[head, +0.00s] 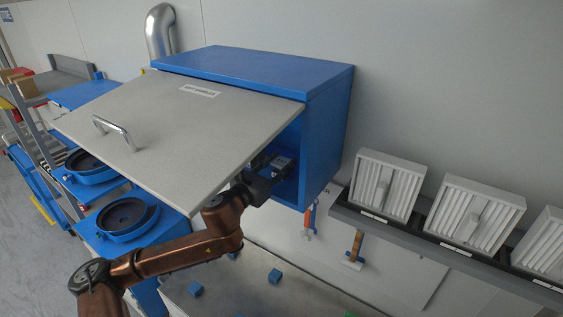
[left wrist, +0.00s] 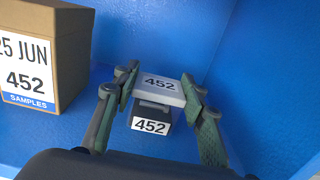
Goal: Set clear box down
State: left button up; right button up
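The small box (left wrist: 158,90), which I take as the clear box, has a pale grey lid and a darker body, both labelled 452. My left gripper (left wrist: 158,82) has one finger on each side of the lid and appears closed on it. In the head view my left gripper (head: 276,165) reaches under the raised grey door (head: 180,130) into the blue cabinet (head: 326,150), and the box (head: 284,164) shows partly at its tips. I cannot tell whether the box touches the cabinet floor. My right gripper is not in view.
A brown carton (left wrist: 40,50) labelled 25 JUN, 452, SAMPLES stands left of the box inside the cabinet. Blue cabinet walls close in behind and to the right. Blue cubes (head: 275,276) lie on the table below; white ribbed panels (head: 390,186) stand on the right.

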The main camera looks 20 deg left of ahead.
pick_arm(q)
jog(key=o, duration=0.4)
jog(key=shift+a, duration=0.1)
jog(key=shift+o, duration=0.2)
jog(key=shift+r, duration=0.2)
jog(key=shift+s+f, duration=0.15)
jog(key=shift+s, duration=0.2)
jog(key=s+a+b, duration=0.1)
jog(key=s+b, duration=0.3)
jog(key=s, duration=0.7)
jog(key=shift+a, duration=0.25)
jog(key=shift+s, duration=0.1)
